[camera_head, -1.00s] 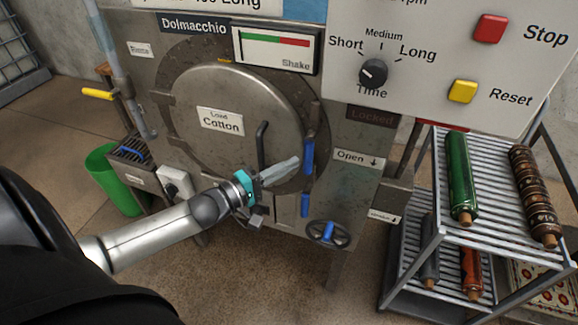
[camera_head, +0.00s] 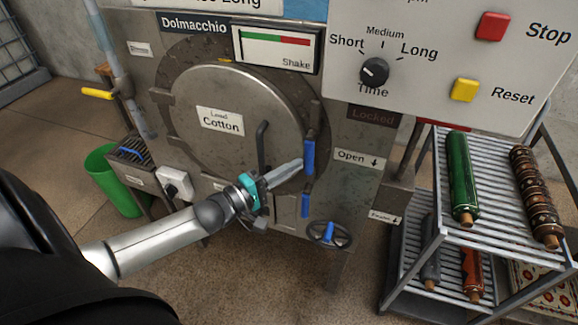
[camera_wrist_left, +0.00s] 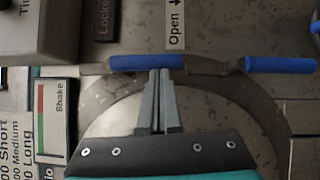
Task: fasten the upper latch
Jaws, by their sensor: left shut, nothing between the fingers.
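The round grey door (camera_head: 215,150) labelled "Load Cotton" is shut against the machine front. The upper latch has a blue handle (camera_head: 309,157), hanging near vertical at the door's right edge; the lower latch's blue handle (camera_head: 305,205) is below it. My left gripper (camera_head: 300,163) is shut and empty, its tips just left of the upper handle. In the left wrist view, the fingertips (camera_wrist_left: 159,72) reach the edge of the upper handle (camera_wrist_left: 125,62); I cannot tell if they touch. The lower handle (camera_wrist_left: 280,65) lies apart to the right. My right gripper is not in view.
A dark curved door handle (camera_head: 262,147) stands close to my left fingers. A blue-handled wheel (camera_head: 329,234) is below. The control panel (camera_head: 430,55) juts out above right. A wire rack (camera_head: 490,200) with rolls stands at the right.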

